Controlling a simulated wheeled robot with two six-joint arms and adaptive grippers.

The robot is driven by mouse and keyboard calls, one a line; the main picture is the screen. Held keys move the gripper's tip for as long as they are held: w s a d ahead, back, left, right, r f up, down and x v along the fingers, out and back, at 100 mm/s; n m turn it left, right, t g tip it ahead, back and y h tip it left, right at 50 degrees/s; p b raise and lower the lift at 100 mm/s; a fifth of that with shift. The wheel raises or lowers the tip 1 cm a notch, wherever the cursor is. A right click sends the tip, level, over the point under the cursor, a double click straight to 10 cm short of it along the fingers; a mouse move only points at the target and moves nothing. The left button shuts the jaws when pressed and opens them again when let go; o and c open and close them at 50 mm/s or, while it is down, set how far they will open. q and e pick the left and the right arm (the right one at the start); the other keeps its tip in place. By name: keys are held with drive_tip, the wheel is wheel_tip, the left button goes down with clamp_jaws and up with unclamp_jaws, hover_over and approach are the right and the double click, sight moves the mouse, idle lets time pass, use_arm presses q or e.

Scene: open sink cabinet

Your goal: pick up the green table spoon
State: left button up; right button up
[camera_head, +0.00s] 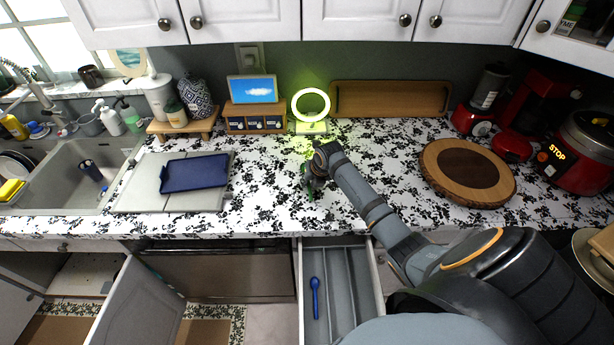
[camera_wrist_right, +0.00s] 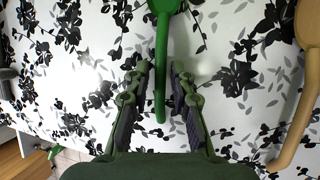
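The green table spoon (camera_wrist_right: 162,60) lies on the floral-patterned counter in the right wrist view. Its bowl is cut off by the top edge, and its handle points down between my right fingers. My right gripper (camera_wrist_right: 160,68) is open, with one finger on each side of the handle and a visible gap on both sides. In the head view my right gripper (camera_head: 311,184) is over the counter, near its front edge above the open drawer. It hides most of the spoon there. My left gripper is not in view.
A tan utensil (camera_wrist_right: 299,100) lies to the right of the spoon. An open drawer (camera_head: 345,290) with a blue spoon (camera_head: 315,297) is below the counter. A glowing ring lamp (camera_head: 311,104) stands behind my gripper. A round wooden board (camera_head: 500,186) is at right, a navy tray (camera_head: 195,173) at left.

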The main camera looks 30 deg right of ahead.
drive_tip(key=shift+s, duration=0.1)
drive_tip(key=c, duration=0.4)
clamp_jaws()
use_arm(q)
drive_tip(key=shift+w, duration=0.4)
